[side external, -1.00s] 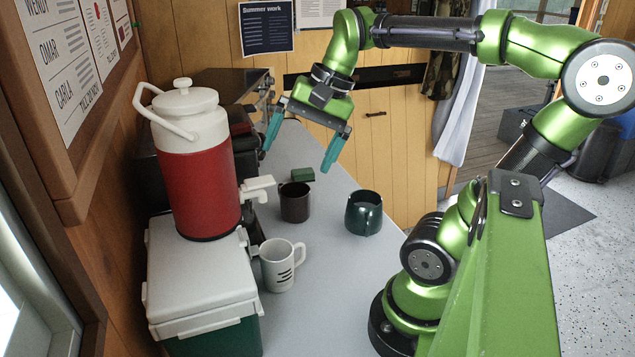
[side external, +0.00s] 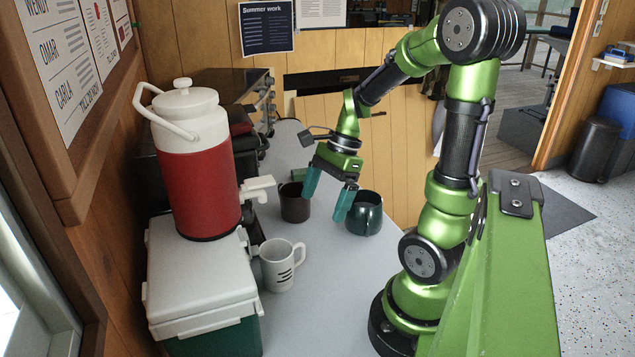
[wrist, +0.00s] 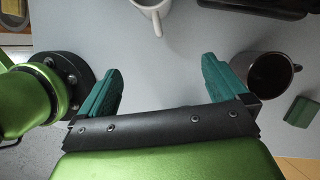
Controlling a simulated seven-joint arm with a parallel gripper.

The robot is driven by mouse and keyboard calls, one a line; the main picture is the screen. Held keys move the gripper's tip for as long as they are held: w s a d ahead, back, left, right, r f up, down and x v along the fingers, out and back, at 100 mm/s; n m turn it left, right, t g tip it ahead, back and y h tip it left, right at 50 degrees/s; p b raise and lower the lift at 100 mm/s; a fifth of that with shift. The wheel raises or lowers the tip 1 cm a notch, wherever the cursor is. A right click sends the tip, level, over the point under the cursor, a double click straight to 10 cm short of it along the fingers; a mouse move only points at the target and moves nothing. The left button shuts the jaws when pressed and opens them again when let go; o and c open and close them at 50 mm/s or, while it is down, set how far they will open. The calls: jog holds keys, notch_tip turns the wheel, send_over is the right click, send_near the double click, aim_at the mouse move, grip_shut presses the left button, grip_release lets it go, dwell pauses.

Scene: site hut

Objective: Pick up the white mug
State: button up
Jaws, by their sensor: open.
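The white mug (side external: 278,266) with dark stripes stands upright on the grey counter, beside the cooler box. Its handle faces right, away from the box. In the wrist view the mug (wrist: 148,4) is cut off by the top edge, its handle pointing down towards the space between the fingers. My gripper (side external: 325,207) is open and empty, fingers pointing down, above the counter and farther back than the white mug. In the wrist view my gripper (wrist: 160,82) has bare counter between its teal fingers.
A dark brown mug (side external: 294,205) and dark green mug (side external: 368,222) stand close to my fingers. A small green block (wrist: 302,112) lies beyond the brown mug. The red jug (side external: 195,185) stands on the cooler box (side external: 195,275) at left. Counter right of the white mug is clear.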

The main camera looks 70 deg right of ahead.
aim_at(277, 264)
notch_tip(277, 264, down, 10)
jog(key=shift+f, duration=0.2)
jog(key=shift+w+a+f, duration=0.15)
jog(key=shift+a, duration=0.1)
jog(key=w+a, duration=0.2)
jog(key=a, duration=0.1)
jog(key=w+a, duration=0.1)
jog(key=a, duration=0.2)
jog(key=w+a, duration=0.2)
jog(key=a, duration=0.2)
jog(key=shift+w, duration=0.3)
jog(key=shift+w+a+f, duration=0.1)
jog(key=shift+a+f, duration=0.1)
jog(key=shift+f, duration=0.35)
jog(key=shift+c, duration=0.5)
jog(key=c, duration=1.2)
jog(key=shift+c, duration=0.7)
